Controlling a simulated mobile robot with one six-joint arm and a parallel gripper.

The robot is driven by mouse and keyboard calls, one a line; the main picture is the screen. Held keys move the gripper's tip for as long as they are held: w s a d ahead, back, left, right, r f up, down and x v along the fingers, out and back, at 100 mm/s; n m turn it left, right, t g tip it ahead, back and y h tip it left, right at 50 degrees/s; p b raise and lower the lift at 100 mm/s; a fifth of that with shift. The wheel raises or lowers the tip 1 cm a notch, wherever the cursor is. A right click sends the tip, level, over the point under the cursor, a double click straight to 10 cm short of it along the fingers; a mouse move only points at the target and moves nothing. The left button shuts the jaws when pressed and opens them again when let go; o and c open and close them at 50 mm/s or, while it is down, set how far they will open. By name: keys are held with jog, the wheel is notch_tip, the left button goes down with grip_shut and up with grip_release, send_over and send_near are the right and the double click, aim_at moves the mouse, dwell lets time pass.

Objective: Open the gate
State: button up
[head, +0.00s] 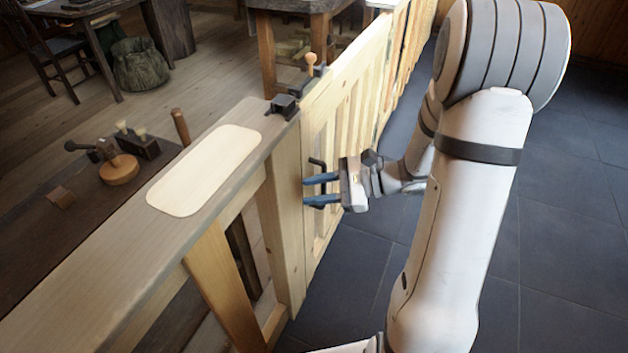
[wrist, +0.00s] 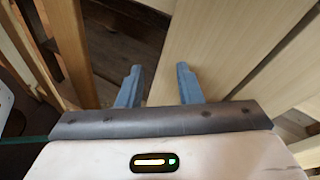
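The gate (head: 352,95) is a pale wooden slatted panel in the head view. It stands in line with the post beside it and looks closed. A black pull handle (head: 313,162) is on its near face. A black latch with a wooden knob (head: 311,60) sits on its top edge, near a black block (head: 284,106) on the counter's end. I cannot tell whether the latch is engaged. My gripper (head: 306,191) is at the handle, its blue fingers apart and pointing at the gate. In the wrist view, my gripper (wrist: 158,76) shows its fingers open before pale wood, with nothing clearly between them.
A wooden counter (head: 100,265) with a pale inlaid panel runs along the left. A workbench with tools (head: 118,170), a sack (head: 140,64) and a table (head: 290,6) lie beyond the barrier. The dark tiled floor (head: 560,240) on my side is clear.

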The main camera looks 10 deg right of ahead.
jog(key=w+d+f+m+t+h+b, duration=0.1)
jog(key=w+d+f+m+t+b, duration=0.25)
jog(key=d+f+m+t, duration=0.2)
jog(key=w+d+f+m+t+h+b, duration=0.1)
jog(key=w+d+f+m+t+b, duration=0.1)
jog(key=w+d+f+m+t, duration=0.4)
jog(key=w+a, duration=0.1)
jog(key=a, duration=0.1)
jog(key=w+a+n+g, duration=0.1)
jog(key=w+a, duration=0.1)
jog(key=w+a+f+g, duration=0.1)
jog(key=a, duration=0.1)
jog(key=shift+w+a+n+b, duration=0.25)
jog(key=shift+w+b, duration=0.05)
grip_shut()
